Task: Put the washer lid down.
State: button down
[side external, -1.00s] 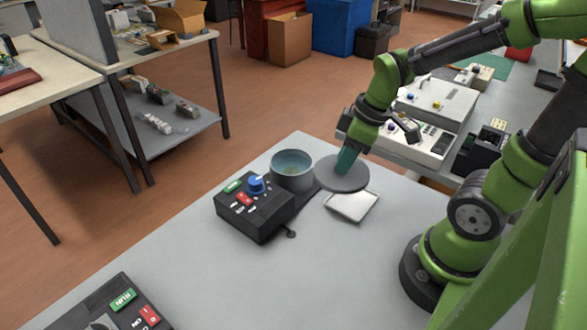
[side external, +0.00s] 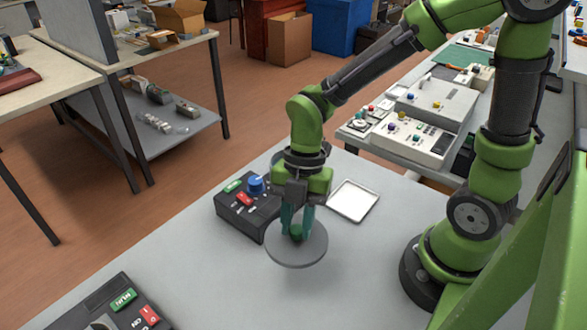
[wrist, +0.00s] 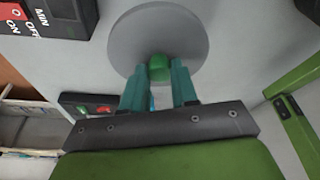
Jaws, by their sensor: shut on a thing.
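The washer lid (side external: 308,255) is a flat grey disc with a green knob (wrist: 160,68) at its centre. My gripper (side external: 297,231) is shut on the knob, with a teal finger on either side of it. The lid looks roughly level and close over the grey table; I cannot tell whether it touches. The washer's dark control box (side external: 236,217), with a blue dial and green and red buttons, stands behind and left of my gripper. Its round tub is mostly hidden behind my gripper. The wrist view shows the lid (wrist: 130,35) ahead of the fingers.
A shallow white tray (side external: 353,201) lies on the table to the right of my gripper. A second dark control box (side external: 110,305) is at the front left. The table (side external: 200,285) between that box and the lid is clear. Other benches with equipment stand behind.

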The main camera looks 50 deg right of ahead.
aim_at(297, 248)
notch_tip(297, 248, down, 8)
jog(key=shift+r, duration=0.1)
dwell(0.4)
jog(key=c, duration=0.9)
grip_release()
jog(key=shift+o, duration=0.2)
